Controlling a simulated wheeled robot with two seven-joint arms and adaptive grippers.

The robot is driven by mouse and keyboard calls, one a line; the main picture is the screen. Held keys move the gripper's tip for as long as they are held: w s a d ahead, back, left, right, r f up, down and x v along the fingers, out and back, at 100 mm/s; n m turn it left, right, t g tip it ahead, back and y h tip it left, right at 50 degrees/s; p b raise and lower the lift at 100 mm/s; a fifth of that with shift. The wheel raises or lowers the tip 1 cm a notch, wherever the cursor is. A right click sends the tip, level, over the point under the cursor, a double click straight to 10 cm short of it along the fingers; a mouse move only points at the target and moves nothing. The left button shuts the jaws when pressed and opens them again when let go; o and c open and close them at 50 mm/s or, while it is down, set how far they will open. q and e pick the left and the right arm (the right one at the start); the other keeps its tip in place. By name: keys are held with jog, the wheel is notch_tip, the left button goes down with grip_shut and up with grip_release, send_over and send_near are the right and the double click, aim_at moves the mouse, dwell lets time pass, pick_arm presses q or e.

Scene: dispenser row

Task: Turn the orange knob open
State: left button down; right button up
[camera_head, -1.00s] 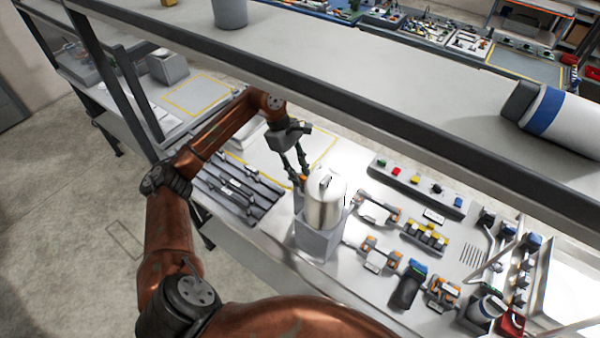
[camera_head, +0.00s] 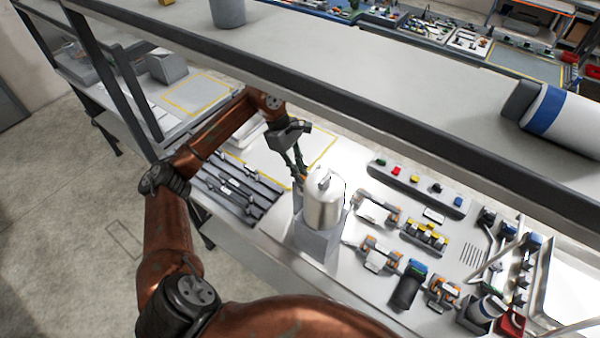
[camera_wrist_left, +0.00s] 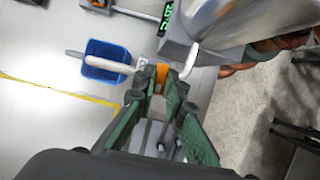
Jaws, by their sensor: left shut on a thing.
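A shiny silver dispenser tank (camera_head: 323,208) stands upright on a grey block (camera_head: 317,243) on the bench; its rounded side also fills the upper right of the left wrist view (camera_wrist_left: 220,22). The orange knob (camera_wrist_left: 162,73) sits on the pale spout pipe beside the tank's grey base. My left gripper (camera_head: 301,176) is at the far left side of the tank. In the left wrist view its green-padded fingers (camera_wrist_left: 161,84) are shut on the orange knob, hiding part of it. A blue cup (camera_wrist_left: 106,60) stands at the spout's outer end. My right gripper is out of view.
A grey slotted rack (camera_head: 235,188) lies left of the tank. Several clamps and small parts, including a button strip (camera_head: 415,185), lie to its right.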

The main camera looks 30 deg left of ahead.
pick_arm(q)
jog(key=n+b, duration=0.1)
jog(key=n+t+b, duration=0.1)
jog(key=n, duration=0.1)
jog(key=shift+s+f, duration=0.1)
jog(key=shift+f, duration=0.1)
jog(key=n+t+b, duration=0.1)
jog(key=n, duration=0.1)
jog(key=n+t+y+b, duration=0.1)
jog(key=n, duration=0.2)
jog(key=shift+s, duration=0.15)
jog(key=n+b, duration=0.1)
jog(key=n, duration=0.1)
jog(key=n+t+y+b, duration=0.1)
jog(key=n, duration=0.2)
jog(key=shift+d+r+y, duration=0.1)
jog(key=shift+d+y, duration=0.1)
jog(key=shift+y, duration=0.1)
jog(key=n+y+b, duration=0.1)
jog(key=n, duration=0.2)
jog(key=shift+d+n+t+y+b, duration=0.1)
jog(key=shift+n+t+y+b, duration=0.25)
jog(key=shift+n, duration=0.45)
jog(key=shift+s, duration=0.1)
jog(key=c, duration=2)
grip_release()
jog(key=shift+r, duration=0.1)
